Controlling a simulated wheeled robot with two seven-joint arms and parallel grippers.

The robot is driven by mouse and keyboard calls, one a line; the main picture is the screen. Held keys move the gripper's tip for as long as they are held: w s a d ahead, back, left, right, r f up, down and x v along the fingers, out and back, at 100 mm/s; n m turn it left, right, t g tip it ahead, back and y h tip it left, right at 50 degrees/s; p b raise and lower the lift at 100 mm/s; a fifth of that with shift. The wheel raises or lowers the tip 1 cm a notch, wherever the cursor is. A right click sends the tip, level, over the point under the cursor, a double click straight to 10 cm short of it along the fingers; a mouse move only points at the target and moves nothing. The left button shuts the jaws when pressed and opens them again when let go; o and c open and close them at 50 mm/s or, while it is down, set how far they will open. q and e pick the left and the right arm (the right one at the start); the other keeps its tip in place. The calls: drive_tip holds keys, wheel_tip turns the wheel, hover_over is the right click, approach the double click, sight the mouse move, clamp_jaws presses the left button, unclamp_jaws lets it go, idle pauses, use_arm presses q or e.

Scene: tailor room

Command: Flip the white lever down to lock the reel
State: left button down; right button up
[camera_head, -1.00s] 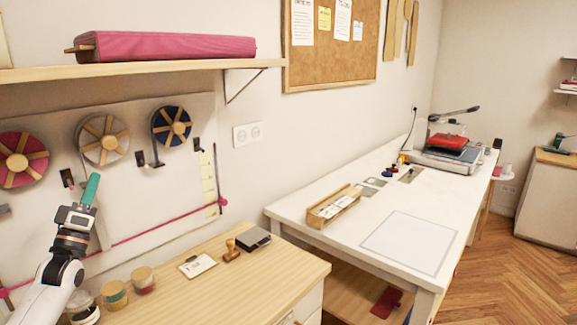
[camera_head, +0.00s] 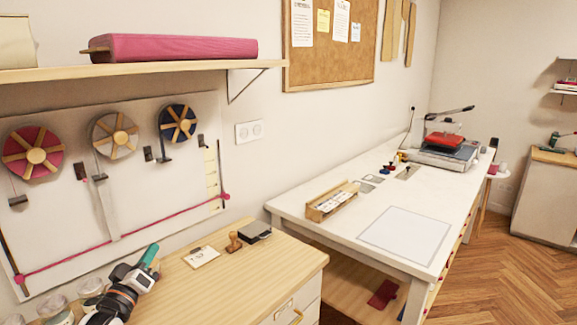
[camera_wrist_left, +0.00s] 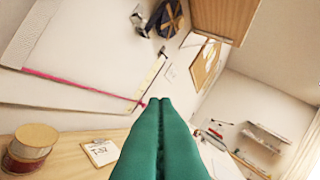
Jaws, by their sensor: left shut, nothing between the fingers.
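Three spoked reels hang on the white wall panel (camera_head: 70,225): a red reel (camera_head: 35,153), a white reel (camera_head: 115,136) and a blue reel (camera_head: 178,123). A white ribbon runs down from the white reel. Small dark fittings sit beside and below the reels; I cannot make out a separate white lever. My left gripper (camera_head: 149,256), with teal fingers, is shut and empty, low over the wooden table and well below the reels. The wrist view shows its closed fingers (camera_wrist_left: 160,105) and the blue reel (camera_wrist_left: 167,17) at the top. My right gripper is not in view.
A wooden table (camera_head: 250,280) carries a label card (camera_head: 201,256), a stamp (camera_head: 234,242), an ink pad (camera_head: 256,231) and jars (camera_head: 52,307). A shelf (camera_head: 140,68) with a pink fabric roll (camera_head: 180,48) juts out above the reels. A white worktable (camera_head: 345,210) stands to the right.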

use_arm(q)
drive_tip(key=s+d+f+m+g, duration=0.2)
drive_tip(key=s+d+f+g, duration=0.25)
drive_tip(key=s+f, duration=0.4)
drive_tip(key=s+d+f+m+g, duration=0.2)
drive_tip(key=s+d+f+g, duration=0.25)
drive_tip(key=s+f, duration=0.35)
drive_tip(key=s+d+f+m+g+y, duration=0.1)
drive_tip(key=s+f+m+g, duration=0.2)
drive_tip(key=s, duration=0.9)
drive_tip(key=s+d+f+g+y, duration=0.25)
drive_tip(key=s+g, duration=0.25)
drive_tip(key=s, duration=0.8)
wheel_tip(320, 180, down, 28)
drive_tip(key=f+g+b, duration=0.1)
drive_tip(key=b, duration=0.3)
drive_tip(key=s+a+f+g+b, duration=0.1)
drive_tip(key=s+a+f+b, duration=0.1)
drive_tip(key=s+f, duration=1.5)
wheel_tip(320, 180, down, 3)
drive_tip(key=shift+a+r+h, duration=0.1)
drive_tip(key=shift+a+h, duration=0.25)
drive_tip(key=shift+a, duration=0.45)
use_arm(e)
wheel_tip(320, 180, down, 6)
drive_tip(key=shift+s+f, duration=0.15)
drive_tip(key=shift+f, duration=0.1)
